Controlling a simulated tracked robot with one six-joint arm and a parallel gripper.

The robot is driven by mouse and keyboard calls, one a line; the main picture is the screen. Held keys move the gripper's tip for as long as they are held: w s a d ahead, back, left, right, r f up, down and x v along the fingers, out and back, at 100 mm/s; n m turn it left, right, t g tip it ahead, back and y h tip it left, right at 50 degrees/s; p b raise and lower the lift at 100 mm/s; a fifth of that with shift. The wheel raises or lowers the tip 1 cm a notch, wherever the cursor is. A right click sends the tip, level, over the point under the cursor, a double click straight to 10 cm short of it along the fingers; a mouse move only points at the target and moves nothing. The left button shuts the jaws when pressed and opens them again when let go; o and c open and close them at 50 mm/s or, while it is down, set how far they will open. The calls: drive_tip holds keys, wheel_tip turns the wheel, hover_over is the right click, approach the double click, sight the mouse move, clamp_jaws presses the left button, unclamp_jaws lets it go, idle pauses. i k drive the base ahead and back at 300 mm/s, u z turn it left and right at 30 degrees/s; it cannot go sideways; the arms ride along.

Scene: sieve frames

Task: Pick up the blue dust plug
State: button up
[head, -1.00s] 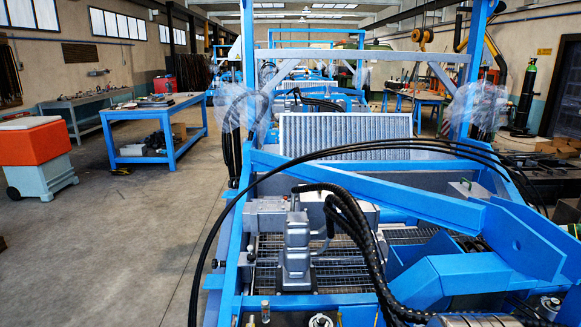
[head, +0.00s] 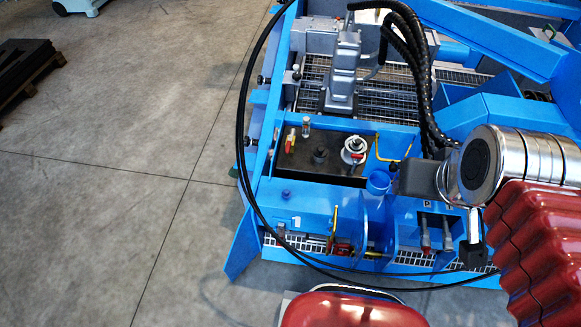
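A small dark blue plug (head: 286,193), which looks like the dust plug, stands on the blue ledge at the front left of the frame in the head view. It sits just above a white mark. My arm comes in from the right, with red bellows and a silver joint. What looks like my gripper (head: 472,254) is a small black end below a thin metal shaft, well to the right of the plug and apart from it. Its fingers are too small to tell open from shut. Nothing visibly touches the plug.
A dark panel (head: 335,168) with red-handled valves lies behind the ledge. A blue cup (head: 378,183) and pockets holding tools (head: 426,232) stand between the plug and my arm. Black hoses (head: 241,150) loop around the left side.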

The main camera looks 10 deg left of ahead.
sight(286, 194)
drive_tip(key=u, duration=0.9)
